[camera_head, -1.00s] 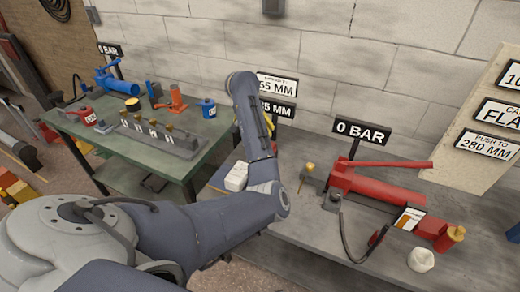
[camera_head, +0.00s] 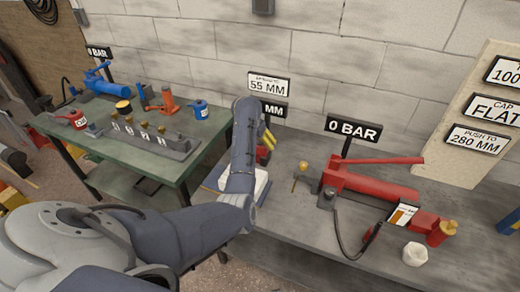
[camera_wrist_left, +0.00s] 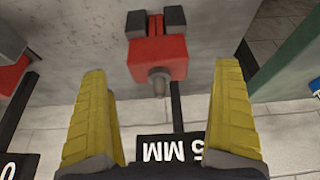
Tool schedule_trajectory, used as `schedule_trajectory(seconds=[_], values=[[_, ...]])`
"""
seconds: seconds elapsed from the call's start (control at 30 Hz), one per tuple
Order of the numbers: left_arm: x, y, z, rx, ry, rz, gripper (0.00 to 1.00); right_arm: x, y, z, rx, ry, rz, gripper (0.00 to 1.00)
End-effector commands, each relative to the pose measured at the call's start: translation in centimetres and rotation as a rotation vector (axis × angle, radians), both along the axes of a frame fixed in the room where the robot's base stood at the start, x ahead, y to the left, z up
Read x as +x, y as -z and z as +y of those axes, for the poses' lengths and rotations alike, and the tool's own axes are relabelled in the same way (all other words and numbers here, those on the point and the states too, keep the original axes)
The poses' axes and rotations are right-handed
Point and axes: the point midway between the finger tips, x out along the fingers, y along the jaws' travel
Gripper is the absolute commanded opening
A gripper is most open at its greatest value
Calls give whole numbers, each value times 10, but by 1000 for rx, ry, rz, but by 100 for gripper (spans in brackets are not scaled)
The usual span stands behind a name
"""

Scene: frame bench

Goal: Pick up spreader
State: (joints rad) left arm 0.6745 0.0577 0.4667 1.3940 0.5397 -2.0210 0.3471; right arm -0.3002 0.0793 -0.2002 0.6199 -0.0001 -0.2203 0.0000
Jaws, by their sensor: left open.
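The spreader appears to be the red block with two dark jaws and a grey stub (camera_wrist_left: 158,58) in the left wrist view. It sits on the grey bench top, between and beyond my fingertips. In the head view, a small red part of it (camera_head: 263,153) shows beside my arm, near the 55 MM sign; the rest is hidden. My left gripper (camera_wrist_left: 160,75) is open, with its yellow fingers apart and nothing between them. In the head view its fingers (camera_head: 268,137) show partly behind my forearm. My right gripper is not in view.
A red hand pump (camera_head: 370,185) with a hose stands right on the grey bench (camera_head: 310,225). A 0 BAR sign (camera_head: 353,129) and a 55 MM sign (camera_head: 268,84) stand behind. A white hexagonal piece (camera_head: 415,254) lies front right. A green table (camera_head: 75,130) holds other tools.

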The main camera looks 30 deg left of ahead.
Motion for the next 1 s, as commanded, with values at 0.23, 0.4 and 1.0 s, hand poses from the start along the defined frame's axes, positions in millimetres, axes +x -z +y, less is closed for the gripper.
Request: schedule_trajectory(seconds=[0.23, 0.4, 1.0], values=[[4, 11, 1, 1, 1, 2, 98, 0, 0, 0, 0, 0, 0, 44], [13, 30, 1, 1, 1, 3, 98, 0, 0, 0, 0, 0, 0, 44], [23, 51, 2, 1, 0, 0, 95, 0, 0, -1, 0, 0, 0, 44]])
